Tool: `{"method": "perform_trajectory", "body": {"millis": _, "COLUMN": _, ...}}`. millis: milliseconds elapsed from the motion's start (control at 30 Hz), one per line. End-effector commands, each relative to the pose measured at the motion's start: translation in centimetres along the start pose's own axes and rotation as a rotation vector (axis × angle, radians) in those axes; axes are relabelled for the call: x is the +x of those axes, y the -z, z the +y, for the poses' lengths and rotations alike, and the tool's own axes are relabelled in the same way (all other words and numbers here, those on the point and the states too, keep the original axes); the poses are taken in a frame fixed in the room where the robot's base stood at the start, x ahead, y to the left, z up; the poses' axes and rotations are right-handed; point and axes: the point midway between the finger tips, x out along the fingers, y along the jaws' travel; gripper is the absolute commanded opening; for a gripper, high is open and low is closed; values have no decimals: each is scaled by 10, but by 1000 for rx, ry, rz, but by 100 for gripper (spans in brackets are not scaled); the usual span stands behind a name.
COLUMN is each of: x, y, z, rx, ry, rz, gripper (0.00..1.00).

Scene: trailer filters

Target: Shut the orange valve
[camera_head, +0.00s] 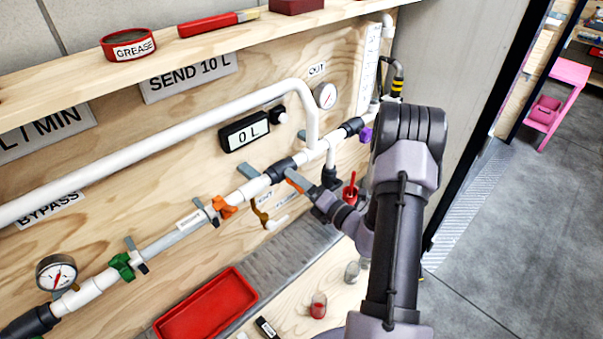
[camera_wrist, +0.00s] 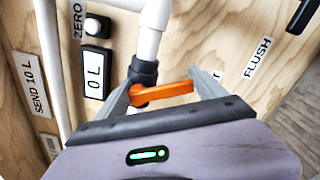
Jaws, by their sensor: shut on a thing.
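An orange lever (camera_head: 293,186) sits beside a black pipe fitting (camera_head: 281,171) on the white pipe run. My gripper (camera_head: 300,181) is at this lever, with its grey fingers on either side. In the wrist view, the orange lever (camera_wrist: 163,93) lies crosswise between the two fingertips (camera_wrist: 162,92), which are shut on it. The black fitting (camera_wrist: 143,72) is just behind its left end. A second orange handle (camera_head: 223,207) sits further left on the same pipe, apart from my gripper. The lever's joint to the pipe is partly hidden.
A green valve (camera_head: 122,266) and a gauge (camera_head: 57,272) are at lower left. A purple knob (camera_head: 366,135) and a red handle (camera_head: 350,189) are near my arm. The display (camera_head: 245,131) reads 0 L. A red tray (camera_head: 207,306) lies below.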

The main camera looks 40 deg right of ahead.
Motion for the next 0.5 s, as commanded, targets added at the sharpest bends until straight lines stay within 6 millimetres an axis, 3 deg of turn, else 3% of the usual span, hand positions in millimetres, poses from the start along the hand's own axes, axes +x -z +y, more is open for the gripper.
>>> {"method": "perform_trajectory", "body": {"millis": 500, "x": 0, "y": 14, "z": 0, "rx": 383, "ry": 2, "rz": 1, "gripper": 7}}
